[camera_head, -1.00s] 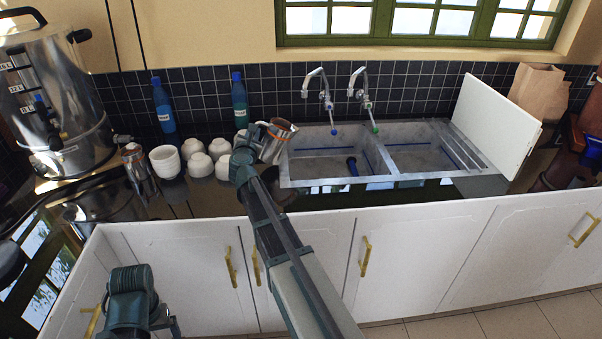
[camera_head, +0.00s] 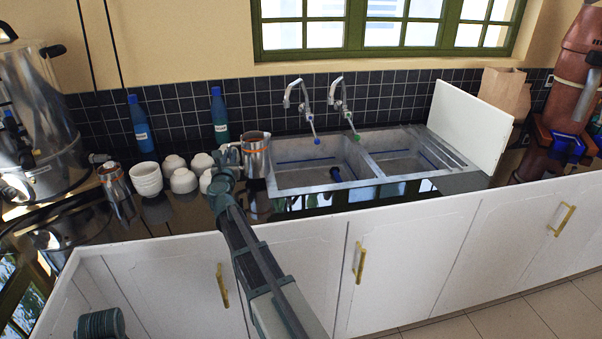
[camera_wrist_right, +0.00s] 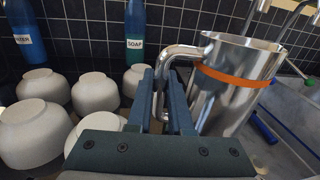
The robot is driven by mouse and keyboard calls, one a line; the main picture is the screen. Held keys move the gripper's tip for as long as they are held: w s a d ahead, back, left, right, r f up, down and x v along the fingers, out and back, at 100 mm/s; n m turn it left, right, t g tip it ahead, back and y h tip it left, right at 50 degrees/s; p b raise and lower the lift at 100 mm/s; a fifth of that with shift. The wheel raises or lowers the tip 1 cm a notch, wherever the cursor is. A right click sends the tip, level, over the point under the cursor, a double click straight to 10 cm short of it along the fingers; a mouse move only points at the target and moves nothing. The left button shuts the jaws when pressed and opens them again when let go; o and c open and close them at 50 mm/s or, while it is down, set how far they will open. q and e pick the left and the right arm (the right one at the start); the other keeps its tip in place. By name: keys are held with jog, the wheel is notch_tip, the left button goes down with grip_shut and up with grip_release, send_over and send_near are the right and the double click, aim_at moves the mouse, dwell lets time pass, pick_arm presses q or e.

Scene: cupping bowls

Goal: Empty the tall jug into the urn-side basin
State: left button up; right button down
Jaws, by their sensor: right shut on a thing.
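The tall jug (camera_head: 257,158) is shiny steel with an orange band. It is upright beside the left edge of the sink, over the dark counter; I cannot tell whether its base touches. My right gripper (camera_head: 234,153) is shut on its handle, on the jug's left side. In the right wrist view the fingers (camera_wrist_right: 161,92) close around the handle of the jug (camera_wrist_right: 232,90). My left gripper is out of view.
The steel urn (camera_head: 40,120) stands at the left, with a smaller steel jug (camera_head: 117,188) beside it. White bowls (camera_head: 147,180) stand left of my gripper. A blue bottle (camera_head: 139,125) and green soap bottle (camera_head: 219,118) stand behind. Taps (camera_head: 296,95) rise behind the sink.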

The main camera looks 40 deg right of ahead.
notch_tip(320, 180, up, 5)
jog(key=p, duration=0.5)
jog(key=shift+r, duration=0.1)
dwell(0.4)
